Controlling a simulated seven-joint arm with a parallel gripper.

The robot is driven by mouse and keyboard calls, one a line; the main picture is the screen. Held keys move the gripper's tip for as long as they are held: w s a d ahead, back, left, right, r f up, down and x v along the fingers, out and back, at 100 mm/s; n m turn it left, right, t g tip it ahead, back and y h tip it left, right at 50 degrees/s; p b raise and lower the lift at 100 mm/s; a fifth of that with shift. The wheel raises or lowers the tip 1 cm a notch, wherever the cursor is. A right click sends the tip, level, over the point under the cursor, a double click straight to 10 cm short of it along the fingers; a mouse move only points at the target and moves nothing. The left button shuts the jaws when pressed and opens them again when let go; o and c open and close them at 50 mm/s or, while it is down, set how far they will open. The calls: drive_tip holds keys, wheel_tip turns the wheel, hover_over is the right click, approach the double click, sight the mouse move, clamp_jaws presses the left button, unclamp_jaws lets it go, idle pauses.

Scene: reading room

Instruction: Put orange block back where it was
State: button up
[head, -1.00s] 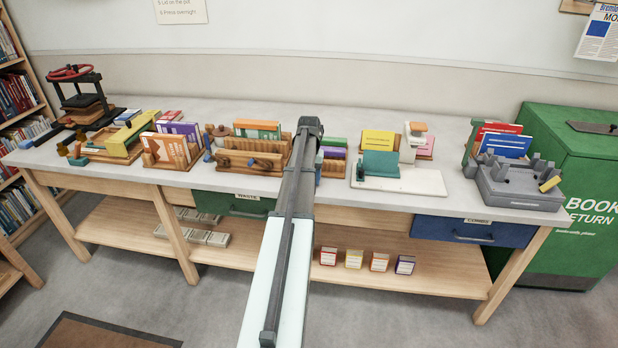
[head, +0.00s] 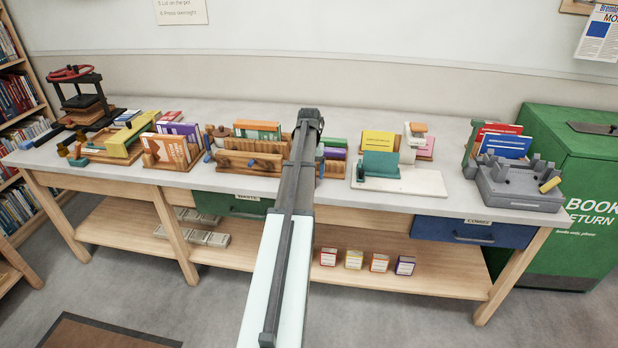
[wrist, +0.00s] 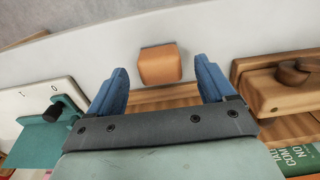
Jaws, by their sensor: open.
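An orange block (wrist: 160,66) with a dark edge along its far side sits on the pale grey worktop in the wrist view. It lies ahead of my gripper (wrist: 160,71), in line with the gap between the two blue fingers. The fingers are spread, and nothing is held between them. I cannot tell how far above the block they are. In the head view my arm covers the fingers and the block.
A wooden rack (wrist: 281,84) with a knob lies right of the fingers in the wrist view. A white board (wrist: 38,108) with a teal piece (wrist: 45,136) lies left. In the head view, a grey fixture (head: 517,183) stands at the bench's right end; bare worktop (head: 452,165) lies before it.

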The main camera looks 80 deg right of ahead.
wheel_tip(320, 180, up, 9)
idle(0.4)
